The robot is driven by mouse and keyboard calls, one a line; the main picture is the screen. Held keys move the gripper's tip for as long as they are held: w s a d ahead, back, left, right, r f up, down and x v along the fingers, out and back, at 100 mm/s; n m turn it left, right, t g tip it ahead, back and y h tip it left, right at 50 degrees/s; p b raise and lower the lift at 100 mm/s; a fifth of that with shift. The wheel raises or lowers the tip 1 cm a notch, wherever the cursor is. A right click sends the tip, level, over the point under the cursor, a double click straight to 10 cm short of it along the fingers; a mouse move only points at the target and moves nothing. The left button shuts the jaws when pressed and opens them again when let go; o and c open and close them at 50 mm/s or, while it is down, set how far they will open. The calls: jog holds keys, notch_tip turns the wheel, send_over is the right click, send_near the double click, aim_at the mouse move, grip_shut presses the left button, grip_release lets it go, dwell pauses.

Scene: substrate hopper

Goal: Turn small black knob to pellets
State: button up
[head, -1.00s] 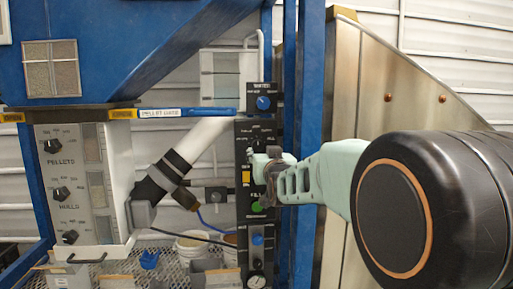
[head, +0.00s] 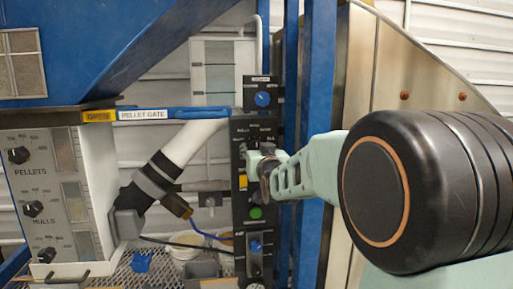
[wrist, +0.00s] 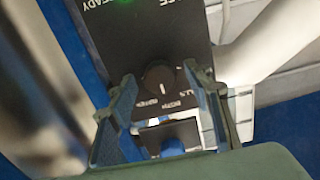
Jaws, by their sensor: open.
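The small black knob (wrist: 160,79) with a white pointer line sits on a black panel (wrist: 185,30) in the wrist view, with small white lettering beside it. The view looks upside down. The pointer points toward the lettering at the lower edge. My gripper (wrist: 157,86) is open, with one finger on each side of the knob. I cannot tell whether either finger touches it. In the head view my gripper (head: 258,168) is in front of the tall black panel (head: 240,220) and hides part of it, including most of the knob area.
A blue knob (head: 262,99) is above my gripper, and a green button (head: 256,212) is below it. Another blue knob (head: 255,247) is lower down. A white box (head: 100,175) with several black knobs stands left. A blue post (head: 313,70) is close on the right.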

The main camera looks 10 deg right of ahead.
jog(key=c, duration=1.1)
jog(key=shift+c, duration=0.2)
jog(key=shift+n+b, duration=0.3)
jog(key=shift+b, duration=0.25)
jog(key=n+b, duration=0.2)
jog(key=shift+f+b, duration=0.15)
jog(key=shift+b, duration=0.15)
jog(key=n+b, duration=0.4)
jog(key=shift+n, duration=0.3)
jog(key=n+b, duration=0.5)
jog(key=n, duration=0.1)
jog(key=shift+b, duration=0.3)
jog(key=shift+r+n+b, duration=0.2)
jog(key=shift+n+b, duration=0.9)
jog(key=shift+n, duration=0.2)
jog(key=shift+r, duration=0.1)
